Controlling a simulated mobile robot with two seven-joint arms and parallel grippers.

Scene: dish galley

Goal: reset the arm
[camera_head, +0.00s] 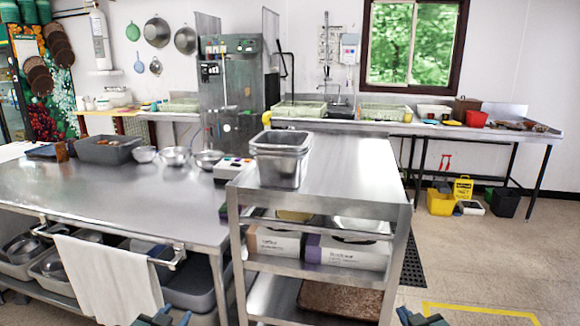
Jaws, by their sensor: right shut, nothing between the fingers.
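My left gripper (160,317) shows only as dark and blue tips at the bottom edge, below the hanging white towel. Whether its fingers are apart cannot be made out. My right gripper (420,317) shows at the bottom edge, over the floor to the right of the steel cart. It is shut and holds nothing. Most of both arms is outside the picture. Neither gripper visibly touches anything.
A steel cart (352,165) with a metal container (281,160) on top stands ahead. A steel table (100,195) with bowls and a grey bin (106,150) is at left; a white towel (105,280) hangs from its rail.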

